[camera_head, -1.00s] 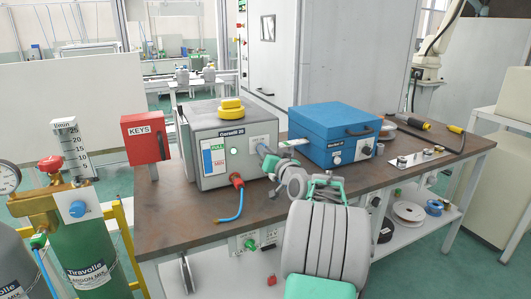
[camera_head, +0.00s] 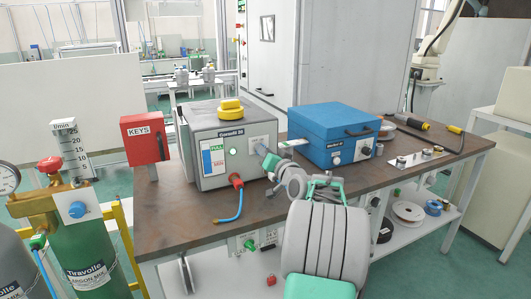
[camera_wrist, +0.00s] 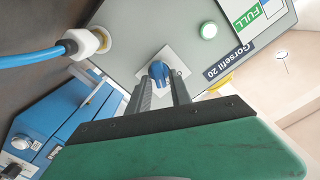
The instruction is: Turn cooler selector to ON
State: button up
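The cooler (camera_head: 222,150) is a grey box with a yellow cap and a FULL/MIN gauge, on the left part of the workbench. Its selector (camera_wrist: 159,71) is a small blue knob on a white plate in the wrist view. My gripper (camera_wrist: 161,78) reaches the front face, with one dark finger on each side of the knob. The fingertips are very close to the knob; I cannot tell if they press on it. The knob's marks are not readable.
A blue box (camera_head: 335,134) stands just right of the cooler. A blue hose (camera_head: 231,206) leaves the red fitting below the front face. A red KEYS box (camera_head: 145,138) is at left.

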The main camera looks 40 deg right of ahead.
jog(key=shift+o, duration=0.9)
jog(key=v, duration=0.7)
jog(key=shift+s, duration=0.4)
jog(key=shift+a, duration=0.15)
